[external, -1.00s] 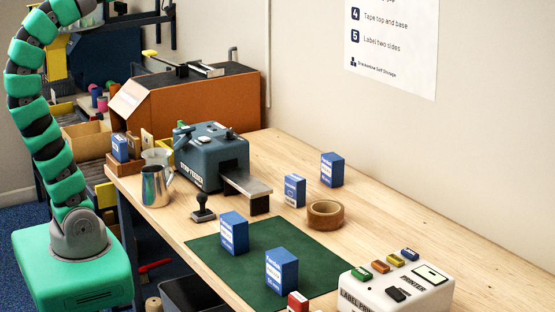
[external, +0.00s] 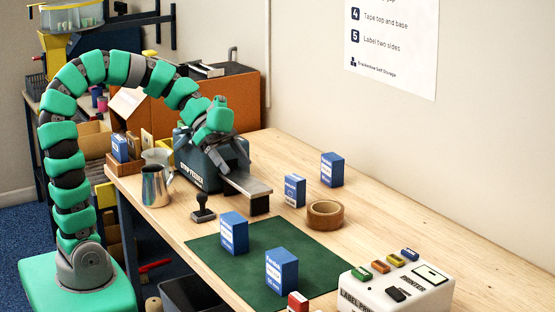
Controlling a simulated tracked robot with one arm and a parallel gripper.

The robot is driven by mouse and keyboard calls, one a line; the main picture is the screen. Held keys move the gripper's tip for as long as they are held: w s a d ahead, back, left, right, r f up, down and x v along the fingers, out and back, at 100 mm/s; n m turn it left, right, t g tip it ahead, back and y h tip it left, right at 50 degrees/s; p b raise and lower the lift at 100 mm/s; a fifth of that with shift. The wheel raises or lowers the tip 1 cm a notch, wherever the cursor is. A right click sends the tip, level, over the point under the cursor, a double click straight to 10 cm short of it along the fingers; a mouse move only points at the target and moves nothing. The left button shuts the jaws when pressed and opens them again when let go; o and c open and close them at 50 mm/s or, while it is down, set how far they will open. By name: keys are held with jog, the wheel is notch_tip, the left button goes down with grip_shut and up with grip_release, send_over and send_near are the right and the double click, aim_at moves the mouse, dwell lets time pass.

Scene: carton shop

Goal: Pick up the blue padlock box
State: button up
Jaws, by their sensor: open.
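Several small blue boxes with white labels stand on the wooden bench. Two are on the green mat: one toward the back left (external: 234,233) and a larger-looking one nearer the front (external: 282,272). Two more stand behind the mat, one beside the tape roll (external: 294,190) and one farther back (external: 332,169). Another blue box (external: 120,148) sits in a wooden holder at the left. The label print is too small to tell which is the padlock box. My gripper (external: 222,160) is open and empty, in front of the dark tape machine, above and away from the boxes on the mat.
The dark tape machine (external: 197,170) with its metal ledge stands below my arm. A tape roll (external: 325,214), hand stamp (external: 203,209), metal jug (external: 155,186), small red box (external: 297,302) and white label printer (external: 395,288) surround the green mat (external: 215,252).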

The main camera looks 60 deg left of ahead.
aim_at(233, 216)
jog(key=s+d+f+m+g+h+b, duration=0.1)
jog(key=s+d+f+m+h, duration=0.1)
jog(key=s+d+f+m+g+h+b, duration=0.1)
jog(key=s+d+f+m+g, duration=0.1)
jog(key=d, duration=0.1)
jog(key=shift+s+f+h, duration=0.1)
jog(key=shift+f+h, duration=0.1)
jog(key=shift+h, duration=0.2)
jog(key=shift+f+m+b, duration=0.3)
jog(key=shift+f+b, duration=0.2)
jog(key=shift+f, duration=1.3)
notch_tip(233, 216, down, 3)
jog(key=shift+s+r, duration=0.1)
jog(key=shift+r, duration=0.1)
jog(key=shift+f+b+x, duration=0.2)
jog(key=shift+b+x, duration=0.2)
jog(key=shift+x, duration=0.6)
jog(key=shift+d+f, duration=0.15)
jog(key=shift+d, duration=0.4)
jog(key=c, duration=1.2)
